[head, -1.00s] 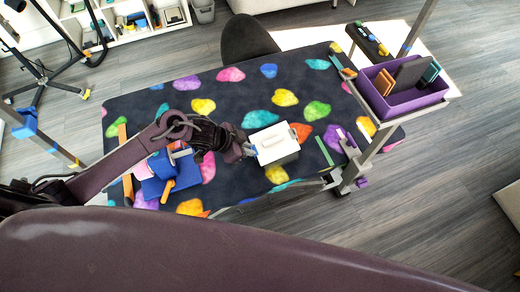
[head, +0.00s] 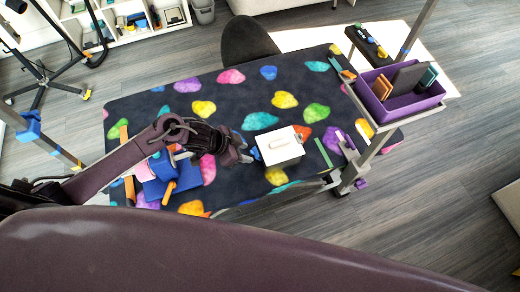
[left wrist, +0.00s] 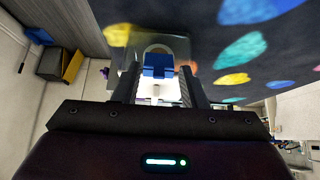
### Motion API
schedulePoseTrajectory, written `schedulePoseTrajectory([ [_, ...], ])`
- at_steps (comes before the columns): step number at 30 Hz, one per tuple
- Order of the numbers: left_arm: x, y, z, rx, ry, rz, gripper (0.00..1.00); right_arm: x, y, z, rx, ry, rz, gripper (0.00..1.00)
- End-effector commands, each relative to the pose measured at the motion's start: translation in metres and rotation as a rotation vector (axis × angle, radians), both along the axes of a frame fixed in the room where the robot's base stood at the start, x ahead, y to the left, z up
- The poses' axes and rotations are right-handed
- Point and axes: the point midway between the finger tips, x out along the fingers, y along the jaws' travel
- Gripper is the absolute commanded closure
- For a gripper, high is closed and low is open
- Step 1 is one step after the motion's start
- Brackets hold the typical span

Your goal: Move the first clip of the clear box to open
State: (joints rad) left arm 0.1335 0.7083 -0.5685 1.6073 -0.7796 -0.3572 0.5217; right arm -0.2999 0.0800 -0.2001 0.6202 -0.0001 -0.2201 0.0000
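The clear box (head: 281,157) stands on the patterned table, with a white lid (head: 278,145) that has a raised handle. A blue clip (head: 256,154) shows on its left side, facing my left gripper. My left gripper (head: 248,150) is just left of the box. In the left wrist view the gripper (left wrist: 160,76) has its two fingers apart, with the blue clip (left wrist: 158,66) in line between them. Part of the clear box (left wrist: 180,48) shows behind the clip. I cannot tell whether the fingers touch the clip. My right gripper is not in view.
The dark table mat (head: 235,100) has coloured blotches and is mostly free behind the box. Blue blocks (head: 160,170) and an orange piece lie at its left. A purple bin (head: 405,100) on a stand is at the right, and a green strip (head: 323,152) lies beside the box.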

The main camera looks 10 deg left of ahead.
Motion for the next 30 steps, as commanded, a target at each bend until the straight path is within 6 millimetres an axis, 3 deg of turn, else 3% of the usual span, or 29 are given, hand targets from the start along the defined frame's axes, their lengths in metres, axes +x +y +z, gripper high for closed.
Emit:
schedulePoseTrajectory([
  [1,-0.002,0.003,0.01,0.001,0.0,0.001,0.62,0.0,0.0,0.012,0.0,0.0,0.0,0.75],
  [15,-0.017,0.025,0.046,0.0,-0.002,0.0,0.62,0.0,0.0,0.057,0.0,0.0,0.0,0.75],
  [26,-0.018,0.027,0.045,-0.001,-0.002,0.0,0.62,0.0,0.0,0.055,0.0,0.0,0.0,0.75],
  [30,-0.022,0.034,0.054,0.001,-0.004,0.0,0.62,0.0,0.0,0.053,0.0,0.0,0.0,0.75],
])
